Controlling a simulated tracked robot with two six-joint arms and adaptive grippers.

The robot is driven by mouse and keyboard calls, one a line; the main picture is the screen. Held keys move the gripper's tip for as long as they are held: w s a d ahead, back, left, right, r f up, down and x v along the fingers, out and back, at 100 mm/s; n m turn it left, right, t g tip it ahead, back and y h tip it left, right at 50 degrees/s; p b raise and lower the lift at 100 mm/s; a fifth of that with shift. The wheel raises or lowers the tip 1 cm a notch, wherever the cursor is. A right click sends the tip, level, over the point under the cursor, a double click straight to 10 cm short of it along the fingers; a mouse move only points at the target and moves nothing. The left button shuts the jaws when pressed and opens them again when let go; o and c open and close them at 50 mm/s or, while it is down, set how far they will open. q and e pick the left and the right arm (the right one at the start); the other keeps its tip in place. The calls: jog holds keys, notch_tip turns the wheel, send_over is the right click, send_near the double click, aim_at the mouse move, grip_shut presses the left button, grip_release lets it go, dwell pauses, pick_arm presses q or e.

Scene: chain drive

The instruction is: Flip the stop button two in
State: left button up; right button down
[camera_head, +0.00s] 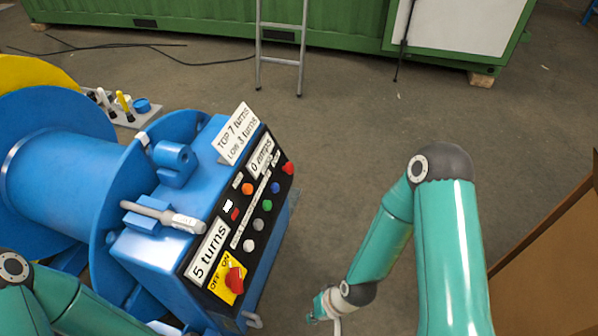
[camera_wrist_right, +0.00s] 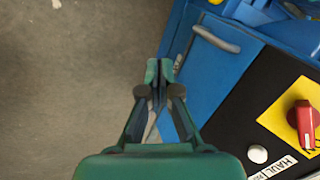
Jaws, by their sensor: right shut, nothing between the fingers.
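The black control panel (camera_head: 237,238) slopes on top of a blue machine. It carries a red button (camera_head: 288,168) at its far end, an orange button (camera_head: 247,188), a blue button (camera_head: 275,188), a green button (camera_head: 267,206) and pale buttons (camera_head: 249,245). I cannot read which one is labelled stop. A red rotary switch (camera_head: 234,279) sits on a yellow OFF/ON plate; it also shows in the right wrist view (camera_wrist_right: 304,122). My right gripper (camera_head: 325,305) is shut and empty, beside the machine's near right corner and apart from the panel. My left gripper is out of view.
A blue drum (camera_head: 70,185) stands left of the panel. A grey-handled lever (camera_head: 165,215) and a sign (camera_head: 235,135) rise from the machine. A grey handle (camera_wrist_right: 217,39) sticks out near my right fingers. Open floor (camera_head: 340,150) lies right; a brown board (camera_head: 550,265) stands far right.

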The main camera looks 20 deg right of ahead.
jog(key=w+d+m+t+b, duration=0.25)
jog(key=w+b, duration=0.25)
jog(key=w, duration=0.4)
jog(key=w+d+m+t+b, duration=0.25)
jog(key=w+t+b, duration=0.2)
jog(key=w, duration=0.55)
jog(key=w+d+r+m+t+b, duration=0.3)
jog(key=w+d+r+t+b, duration=0.2)
jog(key=w+d+r+b, duration=0.5)
notch_tip(320, 180, up, 3)
jog(key=shift+w+r+m+t, duration=0.1)
jog(key=shift+w+m+t, duration=0.3)
jog(key=shift+w, duration=0.55)
